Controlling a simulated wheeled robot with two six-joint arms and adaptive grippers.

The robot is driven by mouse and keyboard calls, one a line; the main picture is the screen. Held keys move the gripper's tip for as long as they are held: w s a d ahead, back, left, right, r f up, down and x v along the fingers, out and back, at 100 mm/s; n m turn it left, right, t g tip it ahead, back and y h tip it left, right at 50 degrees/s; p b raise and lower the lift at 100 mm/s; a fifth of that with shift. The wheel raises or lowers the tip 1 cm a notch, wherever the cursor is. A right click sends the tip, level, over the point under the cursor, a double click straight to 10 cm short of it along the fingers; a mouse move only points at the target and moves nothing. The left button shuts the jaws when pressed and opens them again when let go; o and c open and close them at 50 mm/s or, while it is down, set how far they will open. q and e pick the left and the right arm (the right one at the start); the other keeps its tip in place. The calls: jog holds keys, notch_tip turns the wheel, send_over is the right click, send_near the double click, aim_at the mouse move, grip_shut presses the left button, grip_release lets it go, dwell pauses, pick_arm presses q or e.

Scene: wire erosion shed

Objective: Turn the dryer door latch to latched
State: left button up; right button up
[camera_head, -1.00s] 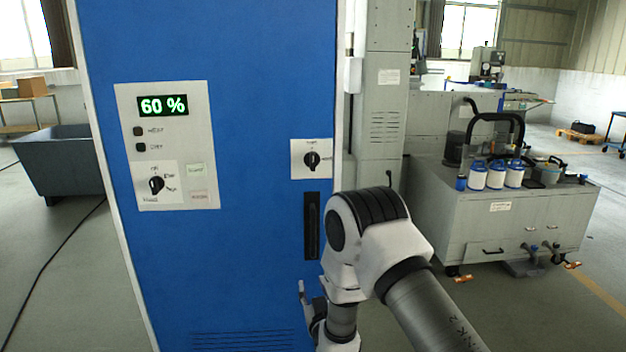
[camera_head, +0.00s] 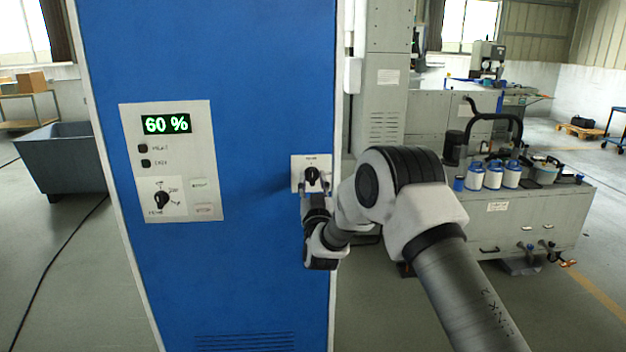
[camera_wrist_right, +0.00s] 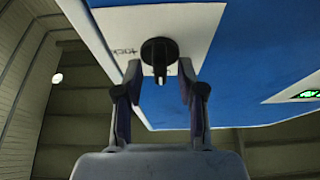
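The dryer (camera_head: 240,100) is a tall blue cabinet in the head view. Its door latch, a black knob (camera_head: 312,175) on a white plate (camera_head: 297,161), sits near the right edge of the door. My right gripper (camera_head: 317,191) is just below the knob, its fingers pointing up at it. In the right wrist view the two fingers (camera_wrist_right: 159,82) are spread apart, with the black knob (camera_wrist_right: 159,52) ahead between their tips. No contact with the knob is visible. The plate's lettering is too small to read in full. My left gripper is not in view.
A control panel (camera_head: 195,120) with a green "60 %" display, two buttons and another black knob (camera_head: 161,199) is on the left of the door. A grey bench (camera_head: 540,215) with white-and-blue containers stands at the right. Open floor lies between.

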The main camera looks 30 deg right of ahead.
grip_shut()
jog(key=shift+f+m+h+b, duration=0.2)
jog(key=shift+m+h+b, duration=0.2)
jog(key=shift+m+b, duration=0.35)
jog(key=m+g+h+b, duration=0.1)
jog(key=m+b, duration=0.1)
jog(key=m, duration=0.1)
jog(key=m+g+h+b, duration=0.1)
jog(key=m+b, duration=0.2)
jog(key=m+g+h+b, duration=0.1)
jog(key=m+b, duration=0.2)
jog(key=shift+a+g, duration=0.15)
jog(key=shift+g, duration=0.15)
jog(key=shift+r+m+g+h+b, duration=0.1)
jog(key=shift+m+g+h+b, duration=0.5)
jog(key=shift+m, duration=0.55)
jog(key=m+g+b, duration=0.1)
jog(key=m, duration=0.2)
jog(key=shift+w+r, duration=0.1)
jog(key=m+g+b, duration=0.1)
jog(key=m, duration=0.2)
jog(key=shift+r, duration=0.1)
jog(key=shift+m+g+y+b, duration=0.35)
jog(key=shift+m+g, duration=0.35)
jog(key=shift+m, duration=1.2)
